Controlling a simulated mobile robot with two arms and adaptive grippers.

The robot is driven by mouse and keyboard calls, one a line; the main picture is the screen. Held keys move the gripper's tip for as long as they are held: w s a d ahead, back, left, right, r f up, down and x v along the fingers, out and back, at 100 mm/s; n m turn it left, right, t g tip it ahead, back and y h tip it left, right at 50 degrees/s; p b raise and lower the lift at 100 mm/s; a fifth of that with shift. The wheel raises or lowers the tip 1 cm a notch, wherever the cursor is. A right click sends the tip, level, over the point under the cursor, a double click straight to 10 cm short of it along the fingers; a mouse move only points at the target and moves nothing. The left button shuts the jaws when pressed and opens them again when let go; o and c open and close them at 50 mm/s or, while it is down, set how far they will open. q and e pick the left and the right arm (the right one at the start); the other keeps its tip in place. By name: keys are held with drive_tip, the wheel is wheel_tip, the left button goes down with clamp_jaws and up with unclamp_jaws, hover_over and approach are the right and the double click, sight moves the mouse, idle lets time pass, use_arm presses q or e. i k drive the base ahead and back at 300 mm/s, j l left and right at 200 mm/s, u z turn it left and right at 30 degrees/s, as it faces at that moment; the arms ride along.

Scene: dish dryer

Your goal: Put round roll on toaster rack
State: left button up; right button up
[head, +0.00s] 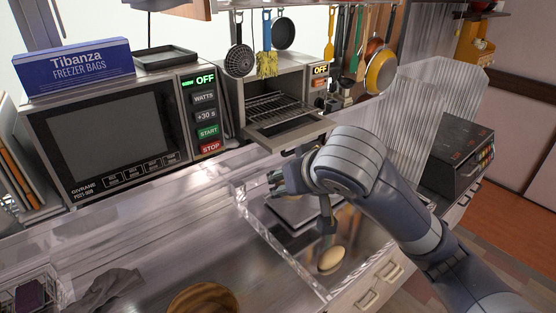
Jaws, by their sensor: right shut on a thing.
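The toaster oven (272,93) stands at the back middle with its door open and its wire rack (275,106) in view; the rack looks empty. A pale, rounded roll (331,259) shows over the clear tray on the counter, at the lower end of my right gripper (328,232). The right gripper is shut on the roll, though the contact is small in this view. I cannot tell if the roll touches the tray. My right arm comes in from the lower right. My left gripper is out of view.
The clear tray (268,238) holds a dark flat object (291,213). A microwave (110,135) with a freezer bag box stands left, a ribbed clear panel (432,115) and dark appliance right. Utensils hang above the toaster. A wooden bowl (203,298) and grey cloth lie in front.

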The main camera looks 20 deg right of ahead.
sight(276, 116)
drive_tip(key=l+u, duration=0.1)
drive_tip(key=u, duration=0.75)
drive_tip(key=l+u, duration=0.1)
drive_tip(key=u, duration=0.35)
drive_tip(key=k+l+u, duration=1.05)
drive_tip(key=k, duration=0.45)
